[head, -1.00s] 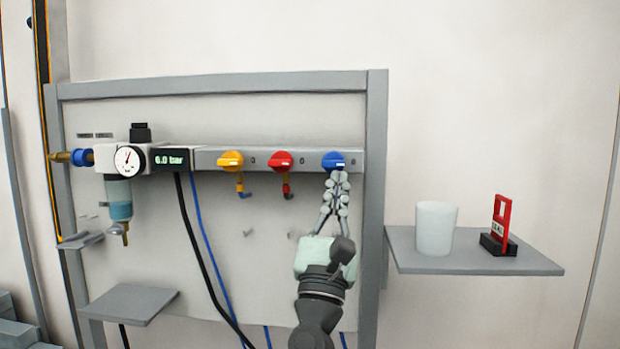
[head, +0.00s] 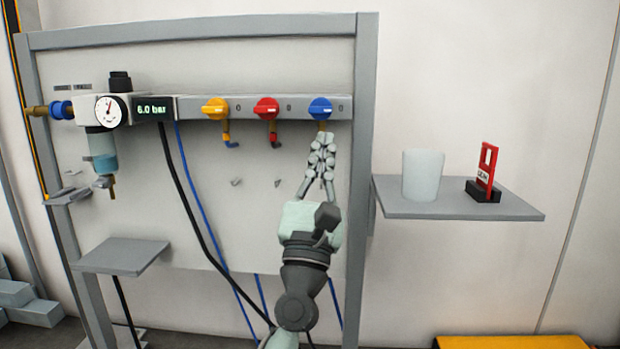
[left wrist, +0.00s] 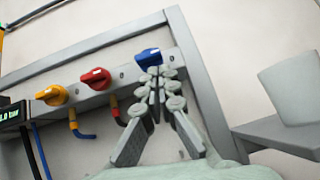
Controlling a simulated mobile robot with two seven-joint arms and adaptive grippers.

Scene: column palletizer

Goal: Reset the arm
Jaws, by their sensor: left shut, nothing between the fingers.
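My left gripper (head: 322,143) is shut and empty, its fingertips together just below the blue valve knob (head: 320,108) on the panel's grey rail. In the left wrist view the fingertips (left wrist: 162,75) overlap the lower part of the blue knob (left wrist: 148,57); whether they touch it cannot be told. My right gripper is not in view.
A pressure regulator with gauge (head: 109,111) and a display reading 6.0 bar (head: 153,109) is at left. A side shelf (head: 455,209) at right carries a white cup (head: 422,176) and a red tag on a black stand (head: 484,185). A small empty shelf (head: 122,256) is lower left.

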